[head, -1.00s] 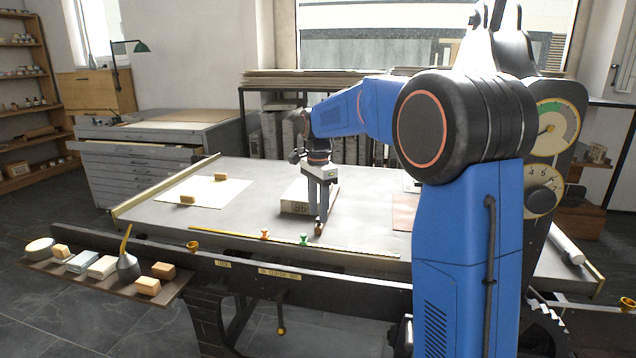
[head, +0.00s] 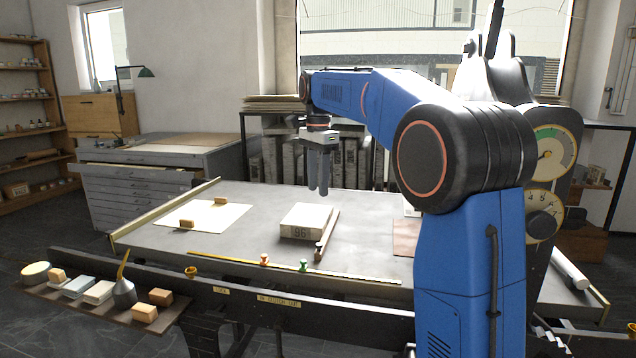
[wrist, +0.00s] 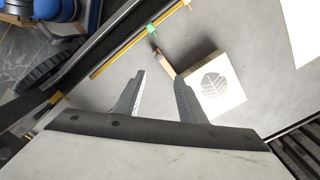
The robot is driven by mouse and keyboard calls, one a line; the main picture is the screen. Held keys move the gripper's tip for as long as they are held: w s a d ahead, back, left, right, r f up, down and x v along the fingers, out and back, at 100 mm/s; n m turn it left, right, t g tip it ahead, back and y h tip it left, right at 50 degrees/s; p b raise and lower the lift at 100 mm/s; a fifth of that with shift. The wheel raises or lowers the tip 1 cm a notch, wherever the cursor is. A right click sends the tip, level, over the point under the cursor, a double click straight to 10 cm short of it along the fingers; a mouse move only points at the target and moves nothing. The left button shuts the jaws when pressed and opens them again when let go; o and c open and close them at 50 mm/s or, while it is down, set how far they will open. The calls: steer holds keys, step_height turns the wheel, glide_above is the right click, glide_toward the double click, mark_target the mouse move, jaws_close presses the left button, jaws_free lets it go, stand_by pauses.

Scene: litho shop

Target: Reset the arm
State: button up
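My gripper (head: 318,192) hangs fingers down above the press bed (head: 262,258), with my arm reaching out from the right in the head view. The wrist view shows its two fingers apart, with nothing held between them (wrist: 159,77). Below it lies a pale stone block (head: 299,233) marked 96. Its top with a round leaf-like print shows in the wrist view (wrist: 207,108). A narrow wooden tool (head: 327,238) lies along the block's right side in the head view; its end (wrist: 164,62) shows beyond the fingers in the wrist view.
A white sheet (head: 208,214) with two wooden blocks lies on the left of the bed. A yellow rule (head: 345,272) with an orange peg (head: 264,259) and a green peg (head: 304,265) runs along the front. A side shelf (head: 62,296) holds several small items.

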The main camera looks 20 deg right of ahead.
steer(key=shift+r, duration=0.1)
stand_by(0.4)
steer(key=s+a+f+n+t, duration=0.15)
steer(key=s+n, duration=0.25)
steer(key=s, duration=0.6)
steer(key=s+d+f+n+t, duration=0.1)
steer(key=s+f+n, duration=0.2)
steer(key=s, duration=0.7)
steer(key=s+a+f+n+t, duration=0.1)
steer(key=s+f+n, duration=0.7)
steer(key=s+f, duration=0.9)
steer(key=s+t, duration=0.1)
steer(key=s, duration=0.2)
steer(key=shift+f+n, duration=0.35)
steer(key=shift+n, duration=0.05)
